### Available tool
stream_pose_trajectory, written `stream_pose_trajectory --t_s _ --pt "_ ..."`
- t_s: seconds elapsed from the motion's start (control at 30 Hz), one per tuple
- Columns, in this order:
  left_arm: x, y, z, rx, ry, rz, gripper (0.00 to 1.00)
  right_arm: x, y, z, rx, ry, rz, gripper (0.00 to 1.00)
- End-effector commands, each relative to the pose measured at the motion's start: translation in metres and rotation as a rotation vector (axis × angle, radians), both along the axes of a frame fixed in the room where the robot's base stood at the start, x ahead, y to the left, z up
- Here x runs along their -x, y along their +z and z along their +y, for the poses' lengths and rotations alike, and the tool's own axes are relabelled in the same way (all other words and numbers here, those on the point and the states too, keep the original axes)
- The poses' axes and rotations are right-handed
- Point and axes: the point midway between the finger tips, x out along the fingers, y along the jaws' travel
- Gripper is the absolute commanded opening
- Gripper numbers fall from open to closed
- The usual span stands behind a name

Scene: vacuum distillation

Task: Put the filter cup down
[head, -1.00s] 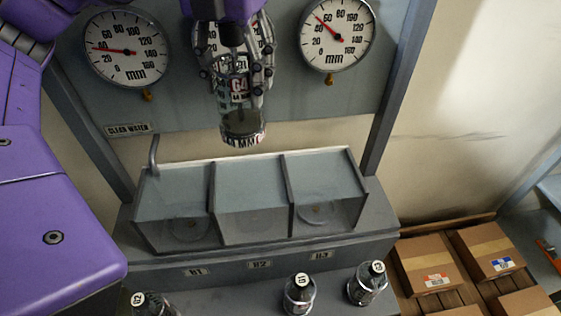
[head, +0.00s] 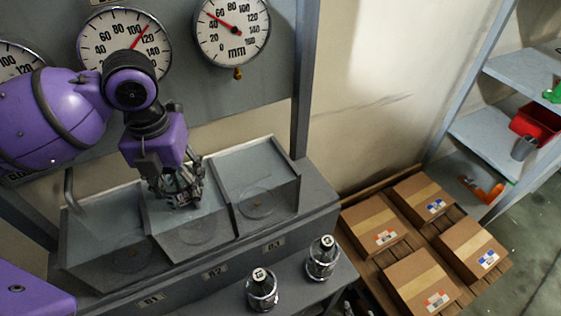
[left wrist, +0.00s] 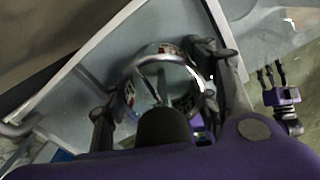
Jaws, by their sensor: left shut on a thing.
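The fingers hide most of the cup in the head view. In the left wrist view the clear filter cup (left wrist: 157,58) shows its round shiny rim between the two fingers of my left gripper (left wrist: 165,95). I cannot tell whether its base touches the trough floor. My right gripper (left wrist: 269,74) shows small at the right of the left wrist view, away from the cup; its opening is unclear.
Round gauges (head: 232,30) hang on the panel behind. Cardboard boxes (head: 425,278) lie on a pallet to the right, with shelves (head: 500,140) beyond.

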Motion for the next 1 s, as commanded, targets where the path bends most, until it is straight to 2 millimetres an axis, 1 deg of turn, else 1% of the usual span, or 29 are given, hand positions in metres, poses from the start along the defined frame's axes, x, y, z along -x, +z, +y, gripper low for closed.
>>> stream_pose_trajectory --t_s 0.03,0.17,0.4,0.5,0.77,0.9,0.93,1.0 --pt "0.001 -0.007 0.000 0.001 0.000 0.002 0.15 0.000 0.000 0.000 0.000 0.000 -0.001 0.40" --pt "0.000 -0.017 0.000 0.000 0.001 0.001 0.15 -0.001 0.001 0.000 0.001 -0.001 -0.002 0.40" --pt "0.001 -0.048 0.000 0.001 0.001 0.002 0.15 -0.004 0.004 -0.002 0.002 -0.003 -0.010 0.40" --pt "0.000 -0.056 0.000 0.001 0.002 -0.002 0.15 -0.005 0.005 -0.003 0.002 -0.004 -0.012 0.40" --pt "-0.001 -0.057 0.000 0.000 0.001 -0.002 0.15 -0.004 0.003 -0.002 0.002 -0.004 -0.007 0.40" --pt "0.000 -0.061 0.000 0.000 0.001 0.000 0.15 -0.002 0.001 -0.002 0.002 -0.004 -0.002 0.40" --pt "0.000 -0.061 0.000 0.000 0.001 0.000 0.58 -0.002 0.002 -0.002 0.002 -0.004 -0.003 0.40" --pt "0.000 -0.061 0.000 0.000 0.001 0.000 0.67 -0.002 0.002 -0.002 0.001 -0.003 -0.003 0.40"
